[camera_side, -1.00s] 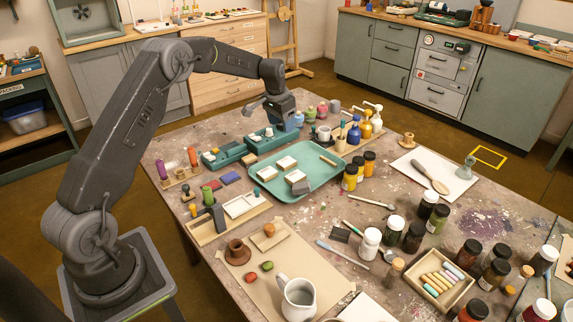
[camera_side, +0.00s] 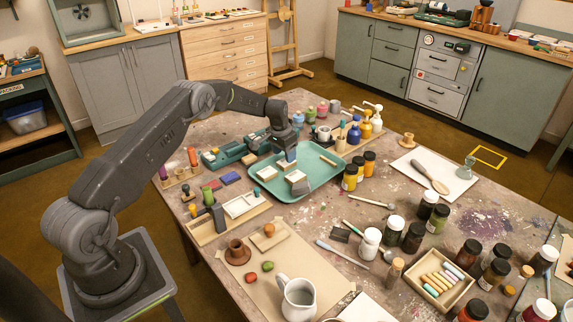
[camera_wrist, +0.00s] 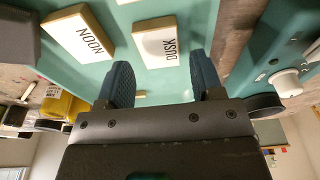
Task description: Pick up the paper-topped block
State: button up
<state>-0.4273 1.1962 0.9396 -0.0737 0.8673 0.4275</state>
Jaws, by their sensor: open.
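Several cream paper-topped blocks lie on the teal tray (camera_side: 318,184). In the wrist view one is labelled DUSK (camera_wrist: 160,44) and another NOON (camera_wrist: 80,34); part of a third shows at the top edge. In the side view two pale blocks show clearly, at the left (camera_side: 266,173) and the middle (camera_side: 295,176); another is partly hidden behind my gripper (camera_side: 290,157). My gripper (camera_wrist: 162,68) is open and empty, with blue fingers. In the wrist view the DUSK block lies between and just beyond the fingertips. I cannot tell the remaining height.
A grey block (camera_side: 301,188) sits at the tray's near side, close to the middle pale block. A wooden stick (camera_side: 328,160) lies on the tray's right. Teal boxes (camera_side: 225,155) stand behind left; yellow jars (camera_side: 350,178) stand at the right.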

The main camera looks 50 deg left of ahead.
jog(key=f, duration=0.3)
jog(key=shift+w+d+f, duration=0.1)
jog(key=shift+w+f, duration=0.15)
jog(key=shift+w, duration=0.1)
jog(key=c, duration=0.7)
jog(key=shift+r, duration=0.1)
